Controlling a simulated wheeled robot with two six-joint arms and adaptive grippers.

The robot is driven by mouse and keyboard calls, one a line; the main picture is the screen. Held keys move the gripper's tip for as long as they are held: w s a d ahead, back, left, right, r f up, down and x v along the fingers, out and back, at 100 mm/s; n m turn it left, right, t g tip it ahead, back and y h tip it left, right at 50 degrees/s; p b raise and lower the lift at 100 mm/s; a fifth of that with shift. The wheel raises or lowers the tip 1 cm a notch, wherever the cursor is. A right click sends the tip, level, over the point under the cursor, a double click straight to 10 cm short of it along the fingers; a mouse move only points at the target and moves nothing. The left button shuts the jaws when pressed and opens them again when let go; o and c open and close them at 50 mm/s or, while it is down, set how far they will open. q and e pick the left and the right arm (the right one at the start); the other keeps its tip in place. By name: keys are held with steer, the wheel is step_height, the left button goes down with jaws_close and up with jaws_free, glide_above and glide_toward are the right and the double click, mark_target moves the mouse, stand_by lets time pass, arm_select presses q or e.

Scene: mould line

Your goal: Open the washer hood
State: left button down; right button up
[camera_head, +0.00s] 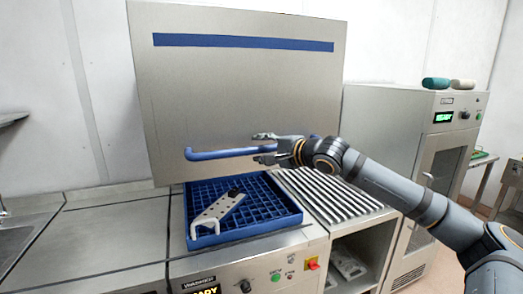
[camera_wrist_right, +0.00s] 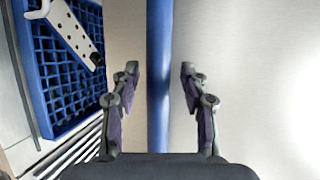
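The washer hood (camera_head: 235,90) is a large grey metal panel with a blue stripe near its top. It stands raised above the washer, and its lower edge is clear of the blue rack (camera_head: 262,226). The blue bar handle (camera_head: 222,153) runs across the hood's lower part. My right gripper (camera_head: 265,148) is at the handle's right part, fingers pointing left. In the right wrist view the handle (camera_wrist_right: 159,75) passes between the two open fingers (camera_wrist_right: 158,85), with a gap on each side. My left gripper is not in view.
A white perforated part (camera_head: 220,212) with a handle lies in the blue rack. A ribbed roller surface (camera_head: 328,194) is right of the washer. A grey cabinet (camera_head: 405,130) with a green display stands behind my right arm. A sink (camera_head: 15,240) is at far left.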

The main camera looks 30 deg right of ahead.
mark_target(261, 114)
steer(key=shift+d+r, duration=0.1)
steer(key=shift+r, duration=0.45)
step_height(261, 114, up, 9)
steer(key=shift+w, duration=0.1)
steer(key=shift+s+f+b, duration=0.15)
steer(key=shift+s+b, duration=0.35)
steer(key=shift+b, duration=0.35)
steer(key=b+v, duration=0.5)
steer(key=v, duration=0.6)
steer(key=shift+r+b, duration=0.2)
steer(key=shift+b, duration=0.15)
